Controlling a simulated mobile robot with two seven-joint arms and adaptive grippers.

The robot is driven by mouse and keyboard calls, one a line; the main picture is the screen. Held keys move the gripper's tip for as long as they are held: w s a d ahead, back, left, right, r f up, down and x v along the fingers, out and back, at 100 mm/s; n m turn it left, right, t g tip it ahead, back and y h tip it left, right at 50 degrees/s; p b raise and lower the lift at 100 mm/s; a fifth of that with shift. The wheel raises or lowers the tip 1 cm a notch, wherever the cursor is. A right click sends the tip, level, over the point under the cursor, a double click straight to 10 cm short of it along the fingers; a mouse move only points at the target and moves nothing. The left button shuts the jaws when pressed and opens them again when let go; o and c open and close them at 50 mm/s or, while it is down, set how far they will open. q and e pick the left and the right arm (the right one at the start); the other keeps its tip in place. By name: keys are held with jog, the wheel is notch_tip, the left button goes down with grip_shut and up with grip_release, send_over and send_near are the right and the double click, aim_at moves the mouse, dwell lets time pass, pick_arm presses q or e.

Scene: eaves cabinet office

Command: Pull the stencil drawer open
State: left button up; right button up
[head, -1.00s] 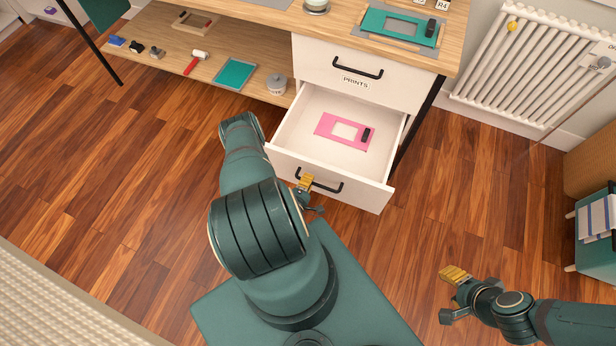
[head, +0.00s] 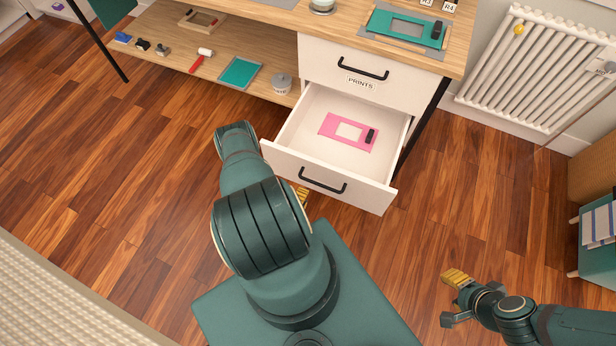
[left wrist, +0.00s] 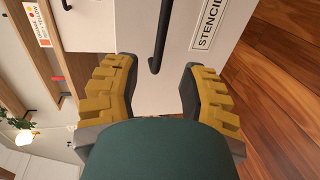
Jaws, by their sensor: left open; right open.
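The lower drawer (head: 312,178) stands pulled out, with a pink stencil (head: 348,131) lying inside. Its black bar handle (head: 323,182) is on the front panel. In the left wrist view, the drawer front (left wrist: 200,65) carries a label reading "STENCIL" (left wrist: 208,25), partly cut off. My left gripper (left wrist: 157,92) is open. The end of the handle (left wrist: 156,62) shows between and just beyond its fingers, apart from them. In the head view, only a yellow fingertip (head: 302,195) of it shows, left of the handle. My right gripper (head: 453,296) is open and empty over the floor at right.
The upper drawer (head: 366,72), labelled PRINTS, is shut. A teal stencil frame (head: 406,27) lies on the desktop above. A low shelf (head: 170,52) with printing tools is at left. A radiator (head: 530,68) and a teal box (head: 597,235) are at right. Wooden floor (head: 470,190) is clear.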

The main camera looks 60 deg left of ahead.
pick_arm(q)
jog(key=shift+v, duration=2.1)
jog(key=shift+w, duration=0.1)
jog(key=w+d+r+m+g+h, duration=0.1)
jog(key=w+d+m+g+h, duration=0.15)
jog(key=w+m+h, duration=0.35)
jog(key=w+d+r+m+g+h, duration=0.1)
jog(key=w+d+m+g+h, duration=0.1)
jog(key=w+d+m, duration=0.45)
jog(key=s+d+r+m+g+h, duration=0.35)
jog(key=d+r+m+g, duration=0.5)
jog(key=d+r, duration=0.5)
jog(key=w+d+r+m+t, duration=0.1)
jog(key=w+r, duration=0.4)
jog(key=shift+w+d+r+m, duration=0.2)
jog(key=shift+w+d+m, duration=0.1)
jog(key=shift+d, duration=0.1)
